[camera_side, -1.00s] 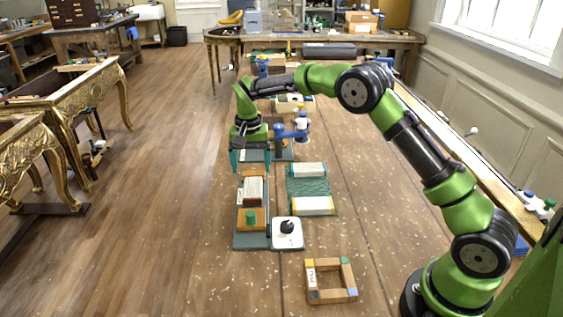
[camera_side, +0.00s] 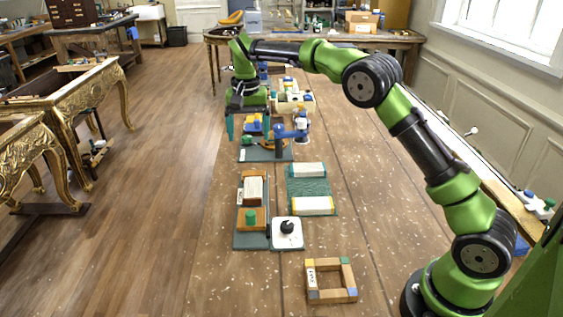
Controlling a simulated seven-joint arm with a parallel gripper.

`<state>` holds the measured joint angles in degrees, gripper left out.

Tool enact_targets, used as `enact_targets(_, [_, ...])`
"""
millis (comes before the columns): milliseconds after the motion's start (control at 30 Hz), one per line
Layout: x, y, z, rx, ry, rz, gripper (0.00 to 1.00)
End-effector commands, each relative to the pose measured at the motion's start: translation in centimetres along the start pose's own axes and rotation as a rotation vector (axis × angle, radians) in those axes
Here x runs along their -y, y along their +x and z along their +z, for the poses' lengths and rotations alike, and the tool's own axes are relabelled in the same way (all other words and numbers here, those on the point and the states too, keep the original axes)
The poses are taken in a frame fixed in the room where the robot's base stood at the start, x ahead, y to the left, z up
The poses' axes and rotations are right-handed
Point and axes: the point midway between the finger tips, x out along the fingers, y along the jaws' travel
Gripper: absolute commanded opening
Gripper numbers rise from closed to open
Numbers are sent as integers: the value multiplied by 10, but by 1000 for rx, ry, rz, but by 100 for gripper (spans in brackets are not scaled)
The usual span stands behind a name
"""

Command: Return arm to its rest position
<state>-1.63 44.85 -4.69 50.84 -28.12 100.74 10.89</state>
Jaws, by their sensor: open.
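My gripper (camera_side: 249,134) hangs at the end of the green and black arm, over the far middle part of the wooden workbench. Its two teal fingers point down and stand wide apart, with nothing held between them. The fingers are above a dark mat (camera_side: 266,156) that carries small coloured items and a blue tool (camera_side: 281,138). Whether the fingers touch anything behind them is hard to tell, but they appear raised clear of it.
Nearer on the bench lie a tray (camera_side: 252,241) with wooden blocks, a teal mat (camera_side: 308,188) with pale blocks, a white plate with a black knob (camera_side: 287,235), and a wooden square frame (camera_side: 331,296). The bench's front left is bare.

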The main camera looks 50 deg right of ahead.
Motion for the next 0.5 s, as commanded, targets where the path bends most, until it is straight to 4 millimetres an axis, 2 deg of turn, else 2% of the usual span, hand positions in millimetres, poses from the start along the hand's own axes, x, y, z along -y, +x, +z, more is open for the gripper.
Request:
enact_targets(100, [-4,20,2,5,-58,4,82])
enact_targets(167, [-8,21,9,4,-91,-6,82])
enact_targets(367, [-37,-7,49,-34,-206,-97,82])
enact_targets(500, [-65,-32,89,-87,-274,-177,82])
